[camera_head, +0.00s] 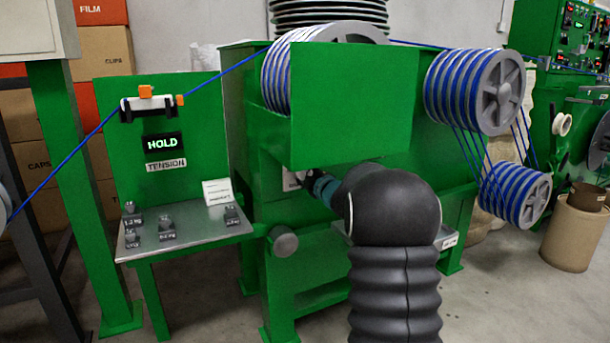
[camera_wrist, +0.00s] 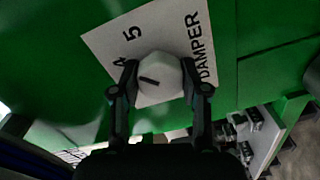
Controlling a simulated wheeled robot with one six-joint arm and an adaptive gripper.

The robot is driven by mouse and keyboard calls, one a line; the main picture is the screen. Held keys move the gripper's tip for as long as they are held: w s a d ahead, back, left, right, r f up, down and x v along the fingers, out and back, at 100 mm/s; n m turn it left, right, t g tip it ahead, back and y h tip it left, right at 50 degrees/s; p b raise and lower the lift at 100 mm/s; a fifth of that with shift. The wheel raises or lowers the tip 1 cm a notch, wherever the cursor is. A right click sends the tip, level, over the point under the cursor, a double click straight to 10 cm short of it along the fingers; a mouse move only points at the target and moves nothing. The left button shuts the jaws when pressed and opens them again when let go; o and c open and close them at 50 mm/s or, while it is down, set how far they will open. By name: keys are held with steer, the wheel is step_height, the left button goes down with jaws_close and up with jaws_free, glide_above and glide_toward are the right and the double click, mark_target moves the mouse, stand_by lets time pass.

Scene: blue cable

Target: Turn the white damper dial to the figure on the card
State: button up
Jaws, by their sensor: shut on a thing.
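The white damper dial (camera_wrist: 160,76) sits on a white scale plate (camera_wrist: 108,45) marked DAMPER in the wrist view. The figures 4 and 5 show on the plate; other figures are hidden or out of view. A dark pointer line is on the dial's face. My gripper (camera_wrist: 160,82) has one finger on each side of the dial and is shut on it. In the head view my gripper (camera_head: 305,180) reaches the plate under the green panel, and the dial is hidden there. A white card (camera_head: 217,191) stands on the small shelf; its writing is too small to read.
A green panel (camera_head: 350,105) hangs just above my gripper. The metal shelf (camera_head: 185,240) at left holds several small weights (camera_head: 166,226). A HOLD display (camera_head: 163,142) is lit above a TENSION label. Blue cable runs over grey pulleys (camera_head: 495,92) at right.

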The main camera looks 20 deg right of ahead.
steer(key=o, duration=1.1)
steer(key=shift+o, duration=0.2)
steer(key=s, duration=1.2)
steer(key=shift+d+r, duration=0.15)
steer(key=shift+d, duration=0.1)
